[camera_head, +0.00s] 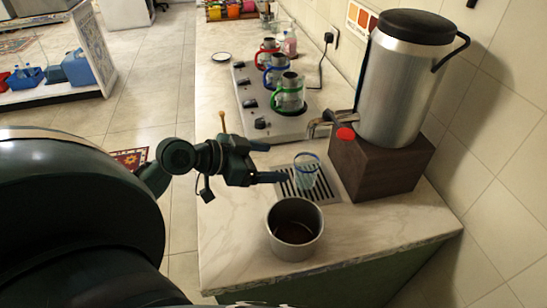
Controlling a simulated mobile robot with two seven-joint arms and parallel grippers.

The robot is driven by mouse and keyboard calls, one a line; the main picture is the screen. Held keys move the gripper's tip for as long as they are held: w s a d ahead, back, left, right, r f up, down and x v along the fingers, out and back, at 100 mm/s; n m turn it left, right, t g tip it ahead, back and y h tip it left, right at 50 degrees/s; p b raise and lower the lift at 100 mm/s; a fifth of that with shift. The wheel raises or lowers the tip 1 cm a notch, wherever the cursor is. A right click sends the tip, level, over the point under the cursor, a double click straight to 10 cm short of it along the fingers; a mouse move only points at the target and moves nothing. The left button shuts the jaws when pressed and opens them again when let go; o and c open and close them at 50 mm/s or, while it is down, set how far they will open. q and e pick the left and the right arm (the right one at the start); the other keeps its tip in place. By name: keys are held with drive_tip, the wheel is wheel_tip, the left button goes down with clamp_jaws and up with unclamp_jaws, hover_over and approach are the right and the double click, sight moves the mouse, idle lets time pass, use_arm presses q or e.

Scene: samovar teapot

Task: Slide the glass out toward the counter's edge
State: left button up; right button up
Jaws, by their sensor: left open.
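The clear glass (306,172) with a bluish rim stands upright on the slotted metal drip tray (330,196), in front of the samovar's spout. My left gripper (273,162) comes in from the left over the counter and is open. One finger is on the far side and one on the near side, both pointing right toward the glass. The near fingertip looks close to the glass's left side; I cannot tell whether it touches. The fingers are not around the glass. My right gripper is not in view.
The steel samovar (405,85) with its red tap knob stands on a wooden block (382,165). A metal pot (295,229) with dark contents stands near the counter's front edge. Behind is a hob (270,110) with several coloured-handled pots. The left strip of counter (222,230) is clear.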

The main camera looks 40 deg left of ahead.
sight(316, 164)
use_arm(q)
drive_tip(key=p+x, duration=0.1)
drive_tip(key=x, duration=1.2)
drive_tip(key=shift+w+p, duration=0.1)
drive_tip(key=shift+p, duration=0.2)
drive_tip(key=c, duration=1.1)
